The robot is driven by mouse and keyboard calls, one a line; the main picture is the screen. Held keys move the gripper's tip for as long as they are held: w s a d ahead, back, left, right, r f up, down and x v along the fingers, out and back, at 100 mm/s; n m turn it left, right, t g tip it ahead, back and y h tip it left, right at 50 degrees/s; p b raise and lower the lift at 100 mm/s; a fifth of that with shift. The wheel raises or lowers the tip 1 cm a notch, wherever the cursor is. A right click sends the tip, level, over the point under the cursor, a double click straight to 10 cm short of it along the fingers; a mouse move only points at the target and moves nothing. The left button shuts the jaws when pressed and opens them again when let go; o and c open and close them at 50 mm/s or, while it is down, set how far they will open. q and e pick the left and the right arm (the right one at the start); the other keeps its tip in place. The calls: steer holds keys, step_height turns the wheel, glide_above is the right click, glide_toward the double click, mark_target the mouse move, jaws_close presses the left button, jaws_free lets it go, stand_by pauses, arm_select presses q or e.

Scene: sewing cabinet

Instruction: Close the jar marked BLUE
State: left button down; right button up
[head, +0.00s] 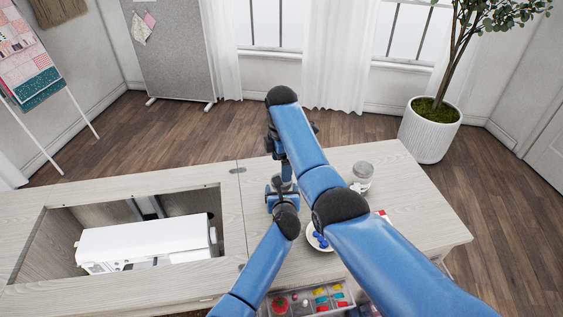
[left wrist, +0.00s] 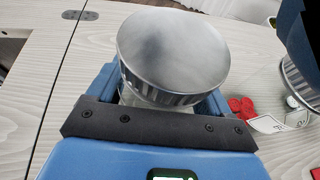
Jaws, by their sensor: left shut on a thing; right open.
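My left gripper (left wrist: 165,110) is shut on a glass jar (left wrist: 140,100) with a wide silver lid (left wrist: 173,48) on its top. The lid sits on the mouth and hides most of the glass; I cannot tell how tight it is. No label shows on this jar.
A glass jar (head: 362,178) stands on the cabinet top (head: 420,215) to the right. A white dish (head: 313,246) holds blue pieces. Red pieces (left wrist: 241,108) show in the left wrist view. The open well on the left holds a white sewing machine (head: 145,243). A drawer (head: 310,301) is in front.

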steer(key=shift+w+r+n, duration=0.15)
steer(key=shift+r+n, duration=0.15)
steer(key=shift+r, duration=0.2)
steer(key=r+n, duration=0.1)
steer(key=n, duration=0.2)
steer(key=shift+r, duration=0.2)
steer(key=n, duration=0.4)
steer(key=shift+s+r, duration=0.2)
steer(key=shift+r, duration=0.05)
steer(key=shift+f, duration=4)
steer(key=c, duration=1.1)
steer(key=shift+m, duration=1.5)
